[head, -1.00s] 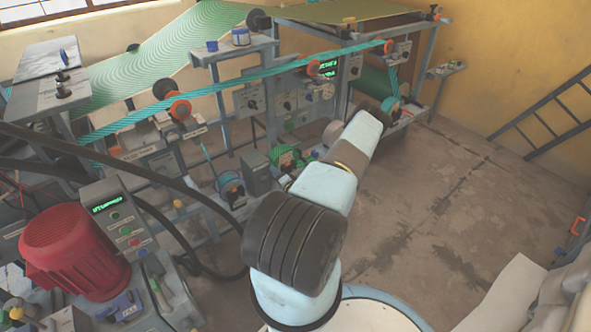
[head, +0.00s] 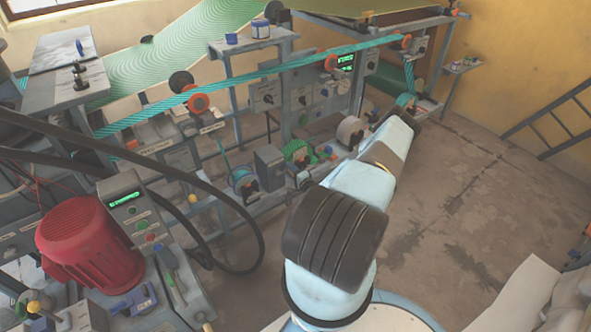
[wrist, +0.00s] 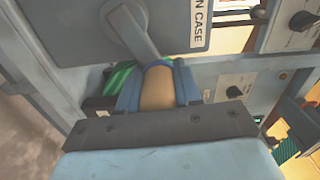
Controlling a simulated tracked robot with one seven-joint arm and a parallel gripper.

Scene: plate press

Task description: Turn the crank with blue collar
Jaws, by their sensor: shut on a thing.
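In the wrist view, the crank has a grey metal arm (wrist: 133,32) that comes down from the upper left to a tan handle (wrist: 157,88). A blue collar (wrist: 168,63) rings the handle's top, where it meets the arm. My gripper (wrist: 158,84) has its two blue fingers on either side of the handle, just below the collar, and is shut on it. In the head view my own forearm reaches toward the machine's right part. My gripper and the crank cannot be made out there.
A grey panel with partly cut-off lettering (wrist: 196,30) is close behind the crank. Dark knobs (wrist: 302,20) sit to its right. In the head view, a red motor (head: 86,243) and black hoses (head: 262,250) are at left; open floor (head: 475,200) lies at right.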

